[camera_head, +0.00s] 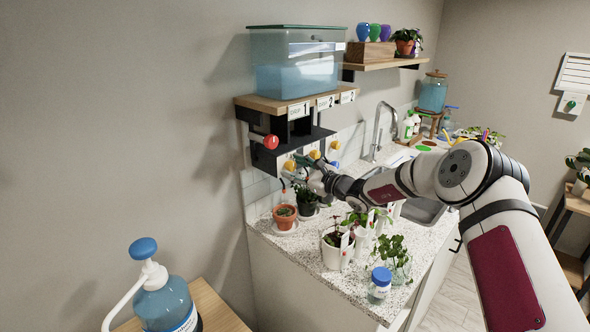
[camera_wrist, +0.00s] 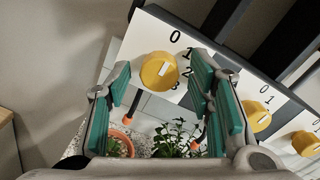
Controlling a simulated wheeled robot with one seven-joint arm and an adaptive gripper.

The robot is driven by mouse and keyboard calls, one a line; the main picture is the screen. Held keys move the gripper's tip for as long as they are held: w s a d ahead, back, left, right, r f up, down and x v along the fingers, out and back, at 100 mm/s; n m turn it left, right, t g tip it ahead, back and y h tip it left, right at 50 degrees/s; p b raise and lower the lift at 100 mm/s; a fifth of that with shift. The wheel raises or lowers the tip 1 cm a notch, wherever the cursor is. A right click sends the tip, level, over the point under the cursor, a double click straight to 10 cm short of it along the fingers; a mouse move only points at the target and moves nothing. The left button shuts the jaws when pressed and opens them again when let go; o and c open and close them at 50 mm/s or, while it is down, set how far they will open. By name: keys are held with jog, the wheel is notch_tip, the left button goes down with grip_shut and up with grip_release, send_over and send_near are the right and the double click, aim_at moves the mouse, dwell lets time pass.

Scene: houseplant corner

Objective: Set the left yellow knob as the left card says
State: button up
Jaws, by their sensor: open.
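The left yellow knob (camera_wrist: 158,74) sits on a white panel with the numbers 0 to 3 along its right side. A short white mark on its face leans toward the upper right; I cannot tell exactly which number it meets. It also shows in the head view (camera_head: 289,165). The left card (camera_head: 299,110) on the shelf edge reads a large 1, with small print too small to read. My gripper (camera_wrist: 161,72) is open, its teal-padded fingers to the left and right of the knob, with gaps visible. In the head view, my gripper (camera_head: 303,174) is close to the panel.
Two more yellow knobs (camera_wrist: 257,116) (camera_wrist: 305,143) are to the right. A red ball (camera_head: 271,142) sticks out above the panel. A terracotta pot (camera_head: 285,216) and other plants stand on the counter (camera_head: 300,250) below. A water tank (camera_head: 296,68) stands on the shelf above.

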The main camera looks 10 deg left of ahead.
grip_shut()
jog(key=shift+m, duration=0.3)
jog(key=m+b, duration=0.1)
jog(key=m, duration=0.1)
jog(key=shift+m, duration=0.4)
jog(key=shift+m+b, duration=0.45)
jog(key=shift+m, duration=1.75)
jog(key=shift+s, duration=0.1)
